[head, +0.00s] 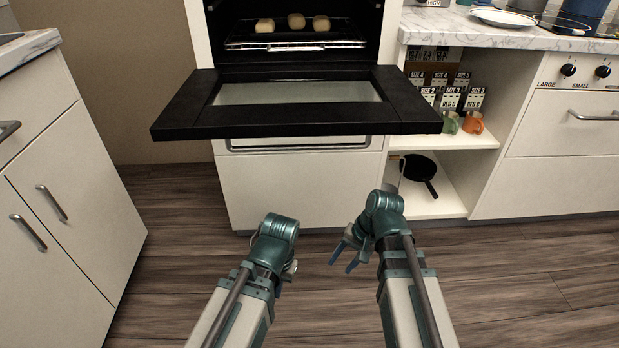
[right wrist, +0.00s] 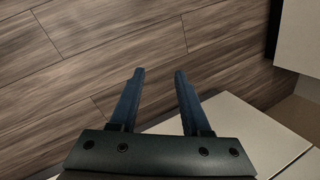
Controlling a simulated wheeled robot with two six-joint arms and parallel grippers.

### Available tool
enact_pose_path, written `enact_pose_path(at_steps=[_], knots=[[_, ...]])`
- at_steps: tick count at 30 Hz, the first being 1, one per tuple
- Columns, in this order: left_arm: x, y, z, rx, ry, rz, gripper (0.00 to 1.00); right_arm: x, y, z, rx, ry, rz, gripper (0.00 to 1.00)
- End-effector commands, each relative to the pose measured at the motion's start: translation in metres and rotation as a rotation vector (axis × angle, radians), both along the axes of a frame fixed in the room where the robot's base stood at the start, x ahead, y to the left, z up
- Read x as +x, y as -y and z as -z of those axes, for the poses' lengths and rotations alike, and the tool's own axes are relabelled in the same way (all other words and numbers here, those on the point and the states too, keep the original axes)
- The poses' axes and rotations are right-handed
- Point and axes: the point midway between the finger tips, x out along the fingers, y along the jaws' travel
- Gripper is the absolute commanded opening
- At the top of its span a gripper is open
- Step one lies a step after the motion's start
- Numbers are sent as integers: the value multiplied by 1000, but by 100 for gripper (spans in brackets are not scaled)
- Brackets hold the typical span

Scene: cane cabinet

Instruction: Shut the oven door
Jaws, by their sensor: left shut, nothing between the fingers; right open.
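The oven door (head: 180,112) is black with a glass pane and hangs open, folded down to about level, in front of the oven. Inside the oven (head: 290,58), several small buns (head: 296,21) sit on a dark tray on the rack (head: 295,42). My left gripper (head: 284,284) is below and in front of the door; its fingers are mostly hidden behind the wrist, and it is shut and empty. My right gripper (head: 344,258) is open and empty, below the door and apart from it. In the right wrist view its two blue fingers (right wrist: 158,78) are spread over the floor.
A white drawer front (head: 300,185) is under the oven. Open shelves at the right hold cups (head: 472,122), size-labelled boxes (head: 450,85) and a black pan (head: 420,172). A white cabinet (head: 60,190) stands at the left. The wooden floor (head: 520,270) is clear.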

Motion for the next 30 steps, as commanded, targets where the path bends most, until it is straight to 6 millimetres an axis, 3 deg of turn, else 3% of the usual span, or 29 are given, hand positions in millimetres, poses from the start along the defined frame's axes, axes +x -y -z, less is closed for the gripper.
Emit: enact_pose_path(at_steps=[1, 4, 8, 11, 15, 21, 25, 30], knots=[[0, 0, 28, 0, 0, 0, 0, 10, -4, 21, 92, -37, 102, 47], [0, 0, 37, 0, 1, 0, 0, 23, -19, 7, 292, -140, 298, 47], [0, 0, 41, 0, 1, 0, 0, 41, -33, -30, 560, -322, 516, 47], [0, 0, 41, 0, 1, 0, 0, 56, -36, -71, 774, -507, 653, 47], [0, 0, 41, 0, 1, 0, 0, 73, -22, -137, 1049, -812, 764, 47], [0, 0, 41, 0, 1, 0, 0, 82, 17, -212, 1293, -1188, 759, 47], [0, 0, 41, 0, 1, 0, 0, 81, 37, -237, 1360, -1331, 720, 47], [0, 0, 41, 0, 1, 0, 0, 80, 45, -249, 1383, -1397, 696, 47]])
